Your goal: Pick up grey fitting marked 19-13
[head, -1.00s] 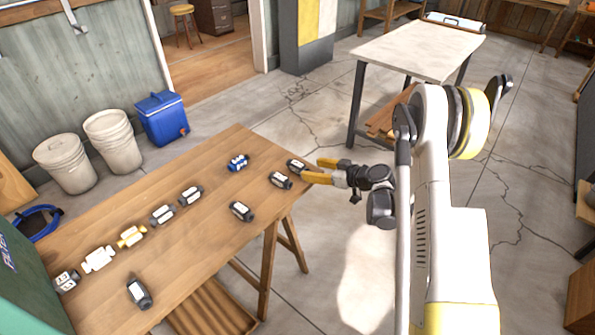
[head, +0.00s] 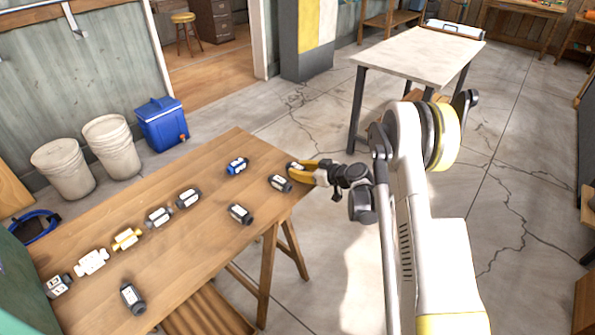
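Several grey or dark fittings with white labels lie on the wooden table (head: 205,235); the labels are too small to read, so I cannot tell which is marked 19-13. My gripper (head: 297,170), with yellow fingers, is at the table's far right corner. Its fingers lie around a dark fitting (head: 294,166), which is partly hidden by them. I cannot tell whether they are closed on it. Another dark grey fitting (head: 280,183) lies just left and in front of the fingers. More grey fittings lie at the middle (head: 240,213), in the row (head: 188,198), and at the front (head: 132,298).
A blue fitting (head: 237,166), a yellow one (head: 126,239) and a white one (head: 92,262) also lie on the table. Buckets (head: 112,146) and a blue cooler (head: 162,122) stand behind it. A pale table (head: 418,52) stands at the back right.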

